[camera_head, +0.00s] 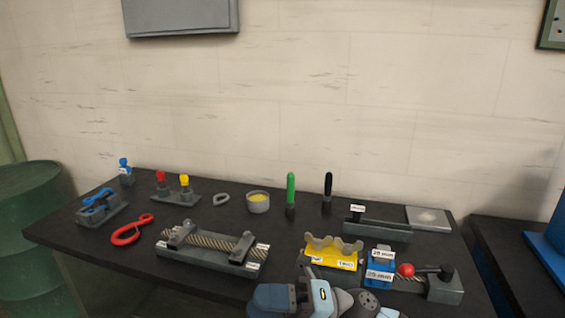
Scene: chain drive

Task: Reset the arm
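My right arm comes in at the bottom edge, and its gripper (275,298) is low in front of the table's front edge. Its fingers cannot be made out, so I cannot tell whether it is open or shut. My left gripper is not in view.
Near the arm are a yellow cradle (331,258), blue labelled blocks (380,275) and a red-knobbed fixture (444,288). A chain fixture (212,250) and red hook (130,230) lie left. Green (291,188) and black handles (328,186) stand behind.

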